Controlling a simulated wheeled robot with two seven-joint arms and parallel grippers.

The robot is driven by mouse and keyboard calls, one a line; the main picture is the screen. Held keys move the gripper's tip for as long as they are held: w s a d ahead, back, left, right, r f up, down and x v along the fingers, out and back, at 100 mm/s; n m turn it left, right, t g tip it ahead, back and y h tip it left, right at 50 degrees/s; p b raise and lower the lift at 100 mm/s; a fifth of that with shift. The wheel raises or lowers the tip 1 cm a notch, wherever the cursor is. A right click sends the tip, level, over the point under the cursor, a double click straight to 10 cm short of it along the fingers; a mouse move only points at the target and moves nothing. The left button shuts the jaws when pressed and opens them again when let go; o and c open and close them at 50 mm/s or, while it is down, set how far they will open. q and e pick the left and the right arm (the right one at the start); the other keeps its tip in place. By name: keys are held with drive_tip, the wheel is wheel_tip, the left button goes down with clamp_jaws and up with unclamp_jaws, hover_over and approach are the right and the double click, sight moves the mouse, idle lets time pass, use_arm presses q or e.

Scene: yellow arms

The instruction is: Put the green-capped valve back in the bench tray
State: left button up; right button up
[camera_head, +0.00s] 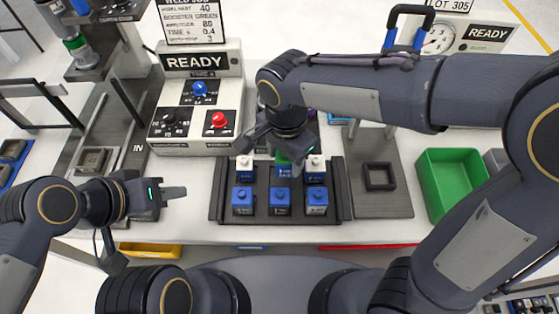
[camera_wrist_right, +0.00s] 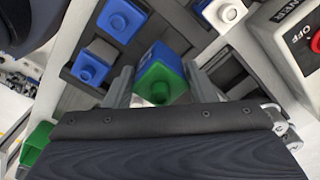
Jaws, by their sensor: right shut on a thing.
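The green-capped valve (camera_wrist_right: 160,82) has a blue body and stands between the fingers of my right gripper (camera_wrist_right: 158,88) in the right wrist view. In the head view my right gripper (camera_head: 284,150) is over the back middle of the dark bench tray (camera_head: 335,215), partly hiding the valve (camera_head: 284,170). The valve is at the back middle compartment; I cannot tell if its base touches the tray floor. White-capped blue valves (camera_head: 244,168) (camera_head: 316,168) stand on both sides, and blue-capped ones (camera_head: 280,203) fill the front row. My left gripper (camera_head: 174,192) is left of the tray, apparently empty.
A READY control box (camera_head: 160,130) with knobs and a red button stands behind the tray's left. A dark fixture with a square recess (camera_head: 379,178) and a green bin (camera_head: 450,180) lie to the right. My right arm spans the back right. The bench between left gripper and tray is clear.

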sight(280, 165)
drive_tip(key=shift+w+a+f, duration=0.35)
drive_tip(key=shift+w+f, duration=0.15)
drive_tip(key=shift+f, duration=0.25)
drive_tip(key=shift+w+a+f, duration=0.1)
drive_tip(key=shift+w+f, duration=0.05)
drive_tip(key=shift+f, duration=0.8)
drive_tip(key=shift+w+a+f, duration=0.1)
drive_tip(key=shift+f, duration=0.85)
drive_tip(key=shift+f, duration=0.1)
drive_tip(key=o, duration=1)
wheel_tip(280, 165, up, 12)
drive_tip(key=shift+r+p, duration=0.15)
drive_tip(key=shift+p, duration=0.15)
drive_tip(key=shift+d, duration=0.15)
